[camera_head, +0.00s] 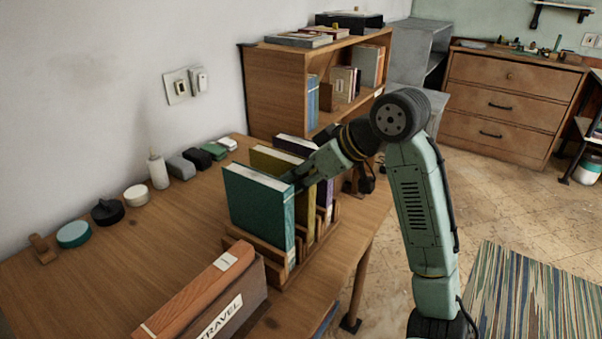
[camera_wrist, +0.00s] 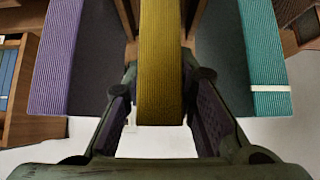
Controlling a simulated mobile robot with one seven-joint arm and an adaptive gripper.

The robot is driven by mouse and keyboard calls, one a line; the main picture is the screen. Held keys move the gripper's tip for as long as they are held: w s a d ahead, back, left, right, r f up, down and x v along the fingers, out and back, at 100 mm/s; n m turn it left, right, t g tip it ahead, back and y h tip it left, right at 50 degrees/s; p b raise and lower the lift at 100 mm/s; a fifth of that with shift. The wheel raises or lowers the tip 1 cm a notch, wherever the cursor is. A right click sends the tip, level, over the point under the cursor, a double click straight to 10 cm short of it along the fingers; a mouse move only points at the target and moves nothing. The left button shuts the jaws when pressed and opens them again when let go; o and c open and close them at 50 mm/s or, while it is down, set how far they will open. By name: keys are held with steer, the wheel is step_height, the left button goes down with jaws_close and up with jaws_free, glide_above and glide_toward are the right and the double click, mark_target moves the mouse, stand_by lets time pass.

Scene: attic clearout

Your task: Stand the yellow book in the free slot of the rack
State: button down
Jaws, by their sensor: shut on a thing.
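The yellow book (camera_head: 313,214) stands upright in the wooden rack (camera_head: 268,256) on the desk, between a teal book (camera_head: 258,208) and a purple book (camera_head: 325,197). In the wrist view the yellow book (camera_wrist: 160,50) runs up the middle, the purple book (camera_wrist: 57,60) is at left and the teal book (camera_wrist: 262,60) at right, with gaps on both sides. My gripper (camera_wrist: 160,72) is shut on the yellow book, one finger on each side. In the head view the fingertips are hidden behind the teal book. Whether the yellow book rests on the rack's floor is hidden.
A wooden box labelled TRAVEL (camera_head: 215,300) stands close in front of the rack. Small items, including a white bottle (camera_head: 158,170) and a teal tin (camera_head: 73,234), line the wall. A bookshelf (camera_head: 278,90) stands behind.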

mark_target(313, 170)
steer(key=shift+f, duration=0.2)
stand_by(0.6)
steer(key=c, duration=1.2)
jaws_free()
steer(key=shift+c, duration=0.2)
steer(key=shift+p+v, duration=2.2)
steer(key=shift+v, duration=1.2)
steer(key=shift+s, duration=0.1)
steer(key=v, duration=1.2)
steer(key=shift+d, duration=0.15)
